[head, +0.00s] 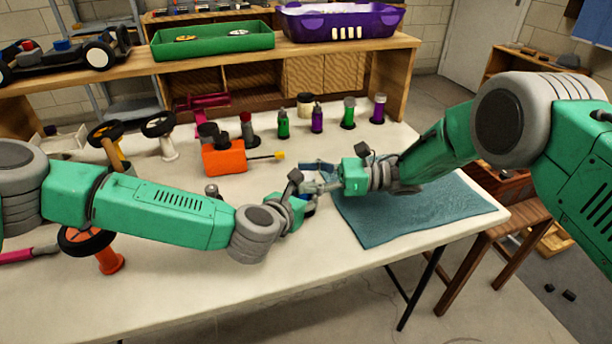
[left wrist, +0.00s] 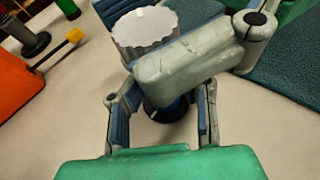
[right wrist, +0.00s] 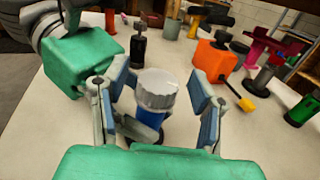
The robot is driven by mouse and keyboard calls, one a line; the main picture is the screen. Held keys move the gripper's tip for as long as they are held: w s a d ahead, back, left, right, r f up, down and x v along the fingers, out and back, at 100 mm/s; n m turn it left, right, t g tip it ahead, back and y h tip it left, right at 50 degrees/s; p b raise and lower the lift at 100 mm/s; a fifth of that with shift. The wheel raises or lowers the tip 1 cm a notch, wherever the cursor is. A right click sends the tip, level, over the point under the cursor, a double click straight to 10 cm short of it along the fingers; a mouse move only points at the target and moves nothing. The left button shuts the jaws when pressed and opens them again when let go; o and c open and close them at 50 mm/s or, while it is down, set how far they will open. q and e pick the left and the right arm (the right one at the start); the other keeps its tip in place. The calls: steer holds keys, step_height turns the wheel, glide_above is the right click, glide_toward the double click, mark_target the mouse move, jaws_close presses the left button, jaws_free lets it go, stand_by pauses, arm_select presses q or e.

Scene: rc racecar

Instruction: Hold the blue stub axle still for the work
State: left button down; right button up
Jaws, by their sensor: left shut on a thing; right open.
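The blue stub axle (right wrist: 148,120) stands upright on the table with a ribbed silver cap (right wrist: 156,88) on top. The cap also shows in the left wrist view (left wrist: 145,32), and a dark lower part (left wrist: 167,110) shows between my left fingers. My left gripper (head: 304,190) is shut on the stub axle low down, partly hidden by the right finger. My right gripper (head: 326,182) is open, its fingers on either side of the capped top with gaps showing in the right wrist view. In the head view the grippers mostly hide the axle.
An orange box (head: 224,157) with a yellow-tipped rod stands behind left. Several coloured bottles, such as a green one (head: 348,113), stand along the back. A teal mat (head: 420,215) lies at right, under my right arm. The front of the white table (head: 200,285) is clear.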

steer(key=shift+a, duration=0.1)
jaws_close()
steer(key=shift+m+t, duration=0.4)
steer(key=shift+t, duration=0.2)
steer(key=m+t+h, duration=0.1)
steer(key=m+t, duration=0.2)
steer(key=t, duration=0.2)
steer(key=shift+m, duration=0.4)
steer(key=shift+r+m+t+h, duration=0.1)
steer(key=shift+m+t+h, duration=1.55)
steer(key=shift+t, duration=0.85)
